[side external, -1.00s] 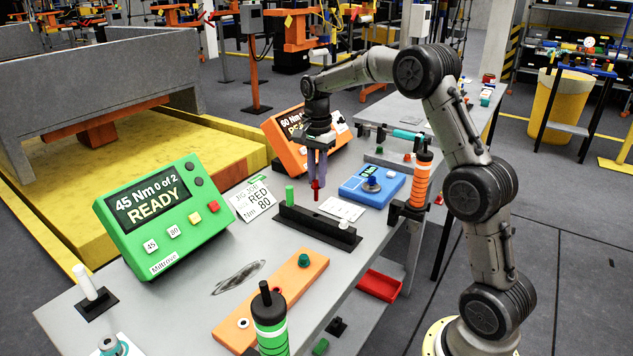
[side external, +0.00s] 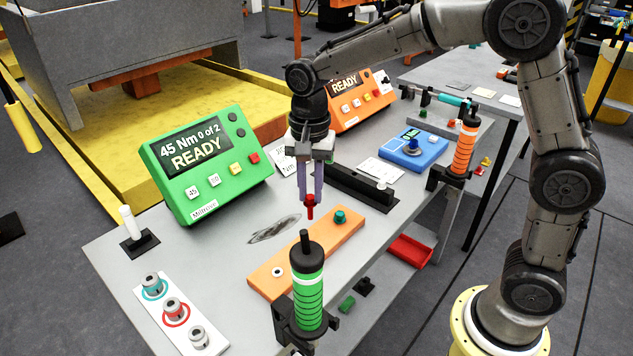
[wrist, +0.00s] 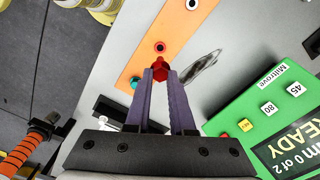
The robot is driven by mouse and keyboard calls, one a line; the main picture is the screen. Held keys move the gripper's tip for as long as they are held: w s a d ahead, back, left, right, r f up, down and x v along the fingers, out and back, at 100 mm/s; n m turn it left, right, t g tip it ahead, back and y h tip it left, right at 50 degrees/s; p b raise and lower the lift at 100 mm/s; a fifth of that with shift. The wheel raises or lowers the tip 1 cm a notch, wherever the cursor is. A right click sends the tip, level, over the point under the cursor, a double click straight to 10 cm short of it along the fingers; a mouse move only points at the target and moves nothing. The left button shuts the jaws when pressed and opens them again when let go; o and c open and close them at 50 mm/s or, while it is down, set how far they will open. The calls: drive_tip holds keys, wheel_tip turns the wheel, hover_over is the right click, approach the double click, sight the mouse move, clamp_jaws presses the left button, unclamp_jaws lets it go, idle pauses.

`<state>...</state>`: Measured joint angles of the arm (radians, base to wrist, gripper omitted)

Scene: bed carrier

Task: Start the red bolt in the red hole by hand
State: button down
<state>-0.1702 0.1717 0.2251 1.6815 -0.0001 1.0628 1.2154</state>
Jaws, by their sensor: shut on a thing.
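My gripper (side external: 311,196) is shut on a red bolt (side external: 310,210), which hangs upright between the purple fingertips. It is over the orange plate (side external: 328,231), and the bolt looks to be above the surface. In the wrist view, my gripper (wrist: 160,76) holds the red bolt (wrist: 159,66) just beside the red-ringed hole (wrist: 159,47), apart from it in the picture. The red hole is hidden behind the green tool in the side view. A teal bolt (side external: 340,217) stands at the plate's far end, and a white-ringed hole (side external: 277,272) shows at the near end.
A green-banded tool (side external: 308,295) stands at the bench's front edge. A green controller (side external: 208,165) reads "45 Nm 0 of 2 READY". A black rack (side external: 362,187) lies behind the plate. A white tray (side external: 210,350) with sockets is at the near left.

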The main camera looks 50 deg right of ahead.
drive_tip(key=shift+f, duration=2.9)
drive_tip(key=shift+f, duration=1)
drive_tip(key=m, duration=0.5)
drive_tip(key=shift+s+f, duration=0.1)
drive_tip(key=shift+m, duration=0.9)
drive_tip(key=m, duration=0.2)
drive_tip(key=shift+s+m, duration=0.1)
drive_tip(key=shift+m, duration=0.3)
drive_tip(key=m, duration=0.4)
